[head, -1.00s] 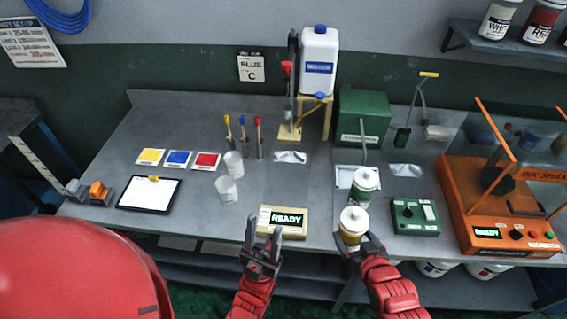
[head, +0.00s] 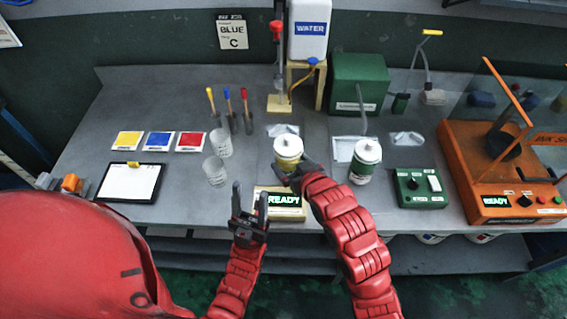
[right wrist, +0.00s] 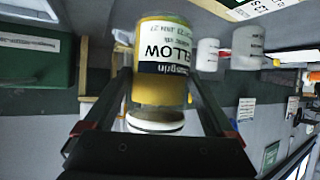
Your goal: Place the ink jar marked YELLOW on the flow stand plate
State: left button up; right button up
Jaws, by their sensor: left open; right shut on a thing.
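The ink jar marked YELLOW (head: 288,152) has a white lid and a yellow band, and is roughly upright. My right gripper (head: 293,176) is shut on it, near the back of the cream READY box. Its label, upside down, reads in the right wrist view (right wrist: 165,60), with the fingers on both sides. I cannot tell the jar's height above the bench. Behind it, a stand with a red part on a rod rises from a pale base plate (head: 281,103), which looks empty; this appears to be the flow stand. My left gripper (head: 250,206) is open and empty.
The cream READY box (head: 282,199) sits at the bench front. A green-labelled jar (head: 365,161) stands right of the held jar. Clear cups (head: 215,171) stand left. A shiny sheet (head: 283,130) lies before the stand. The water container (head: 310,30) is behind.

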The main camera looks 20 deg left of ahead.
jog(key=w+a, duration=0.2)
jog(key=shift+w+a+p, duration=0.15)
jog(key=shift+a+p, duration=0.25)
jog(key=shift+w+a+f, duration=0.1)
jog(key=shift+f, duration=0.05)
notch_tip(320, 180, down, 4)
jog(key=shift+r+p, duration=0.25)
jog(key=shift+p, duration=0.85)
jog(key=shift+f, duration=0.1)
jog(key=o, duration=1.4)
jog(key=shift+f, duration=0.1)
jog(key=shift+o, duration=0.8)
